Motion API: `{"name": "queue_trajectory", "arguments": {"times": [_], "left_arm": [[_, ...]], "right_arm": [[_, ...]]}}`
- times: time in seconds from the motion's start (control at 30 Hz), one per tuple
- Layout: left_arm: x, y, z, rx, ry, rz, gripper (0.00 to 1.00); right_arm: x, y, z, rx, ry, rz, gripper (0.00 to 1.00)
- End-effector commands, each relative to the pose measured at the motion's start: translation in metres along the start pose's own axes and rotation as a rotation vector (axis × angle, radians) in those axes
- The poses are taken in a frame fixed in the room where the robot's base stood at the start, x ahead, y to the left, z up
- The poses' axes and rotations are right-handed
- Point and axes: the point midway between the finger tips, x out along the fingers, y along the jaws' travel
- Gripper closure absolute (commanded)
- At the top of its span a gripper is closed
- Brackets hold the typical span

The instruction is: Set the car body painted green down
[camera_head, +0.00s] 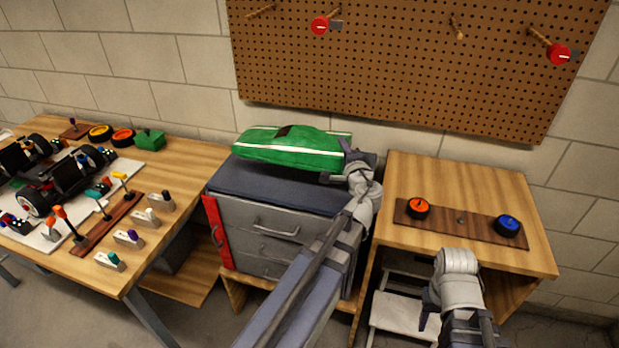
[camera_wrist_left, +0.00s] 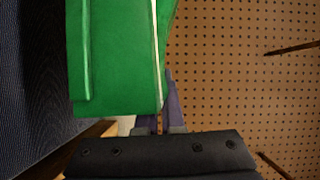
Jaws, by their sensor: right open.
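The green car body (camera_head: 290,147) with a white stripe is over the padded top of the grey tool chest (camera_head: 285,190). My left gripper (camera_head: 357,160) is at its right end, with its fingers on either side of that end and shut on it. In the left wrist view, the green body (camera_wrist_left: 115,60) fills the upper left, and one finger (camera_wrist_left: 175,105) shows along its edge while the other is partly hidden. I cannot tell whether the body touches the chest top. My right gripper (camera_head: 430,315) is open and low in front of the right table, partly hidden.
The left workbench (camera_head: 190,160) carries car chassis, wheels, a green block and several tools. The right table (camera_head: 460,180) holds a board (camera_head: 460,219) with an orange and a blue wheel. A pegboard (camera_head: 400,60) with pegs hangs behind. A white step stool (camera_head: 400,310) stands below.

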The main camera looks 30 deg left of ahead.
Motion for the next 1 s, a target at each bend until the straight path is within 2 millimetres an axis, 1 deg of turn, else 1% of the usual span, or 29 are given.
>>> {"name": "queue_trajectory", "arguments": {"times": [0.03, 0.17, 0.3, 0.37, 0.43, 0.6, 0.67, 0.77, 0.9, 1.0], "left_arm": [[0.000, 0.008, 0.001, 0.001, 0.000, 0.000, 1.00], [0.001, 0.026, 0.002, 0.001, 0.000, 0.000, 1.00], [0.002, 0.049, 0.004, 0.001, 0.000, 0.000, 1.00], [0.002, 0.057, 0.004, 0.001, 0.000, 0.000, 1.00], [0.002, 0.061, 0.004, 0.001, 0.000, 0.000, 1.00], [0.002, 0.060, 0.004, 0.001, 0.000, 0.000, 1.00], [0.002, 0.062, 0.004, 0.001, 0.000, 0.000, 1.00], [0.003, 0.072, 0.005, 0.000, 0.000, 0.000, 1.00], [0.003, 0.090, 0.006, 0.001, 0.000, 0.000, 1.00], [0.004, 0.099, 0.007, 0.001, 0.000, 0.000, 1.00]], "right_arm": [[0.008, -0.001, -0.001, 0.000, 0.000, 0.000, 0.50], [0.026, -0.003, -0.002, 0.000, 0.000, 0.000, 0.50], [0.049, -0.005, -0.003, -0.001, 0.000, 0.000, 0.50], [0.056, -0.005, -0.003, -0.001, 0.000, 0.000, 0.50], [0.061, -0.006, -0.004, -0.001, 0.000, 0.000, 0.50], [0.060, -0.006, -0.004, -0.001, 0.000, 0.000, 0.50], [0.062, -0.006, -0.004, -0.001, 0.000, 0.000, 0.50], [0.072, -0.007, -0.004, -0.001, 0.000, 0.000, 0.50], [0.090, -0.009, -0.005, -0.001, 0.000, 0.000, 0.50], [0.099, -0.009, -0.006, -0.001, 0.000, 0.000, 0.50]]}}
